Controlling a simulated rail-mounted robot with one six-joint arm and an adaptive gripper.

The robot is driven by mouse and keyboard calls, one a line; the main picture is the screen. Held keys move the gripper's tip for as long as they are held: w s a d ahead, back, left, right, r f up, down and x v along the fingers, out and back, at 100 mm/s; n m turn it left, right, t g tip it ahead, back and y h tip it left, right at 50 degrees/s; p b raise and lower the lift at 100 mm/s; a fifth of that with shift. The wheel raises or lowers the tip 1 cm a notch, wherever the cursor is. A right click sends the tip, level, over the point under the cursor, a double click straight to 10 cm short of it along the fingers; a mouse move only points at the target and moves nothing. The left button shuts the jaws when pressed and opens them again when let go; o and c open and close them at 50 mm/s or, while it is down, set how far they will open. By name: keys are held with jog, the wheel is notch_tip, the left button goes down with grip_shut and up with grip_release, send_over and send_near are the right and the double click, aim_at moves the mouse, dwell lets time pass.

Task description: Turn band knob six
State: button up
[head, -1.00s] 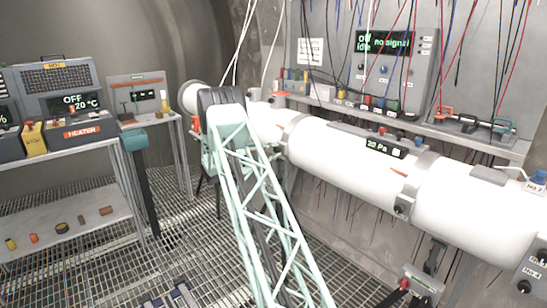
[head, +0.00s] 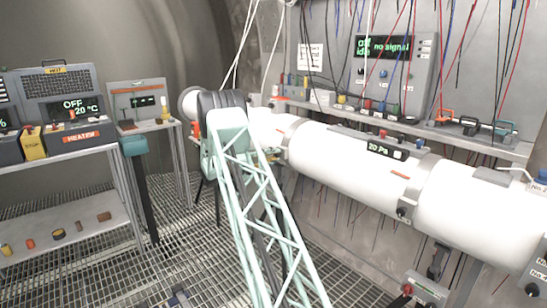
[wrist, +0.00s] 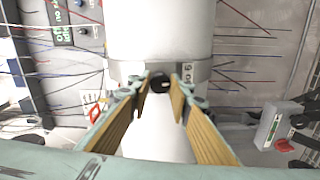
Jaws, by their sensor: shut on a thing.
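The band knob (wrist: 160,82) is a small black round knob on the grey metal band (wrist: 135,70) around the white pipe. In the wrist view it sits between the tips of my gripper (wrist: 161,88), which is shut on it. A tag (wrist: 188,72) with a 6 on it is on the band just right of the knob, partly behind a finger. In the head view my green lattice arm hides the gripper and this knob. The white pipe (head: 350,165) runs across that view.
Another band (head: 425,180) with a black knob (head: 404,212) is farther right on the pipe. A shelf (head: 470,137) with cables and a "no signal" panel (head: 394,55) stands behind. A heater (head: 80,137) is on the left bench. A red-knobbed box (head: 425,290) is below the pipe.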

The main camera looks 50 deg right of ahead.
jog(key=shift+m, duration=0.3)
jog(key=o, duration=0.8)
jog(key=shift+o, duration=0.2)
jog(key=shift+a, duration=0.1)
jog(key=v, duration=1.2)
dwell(0.5)
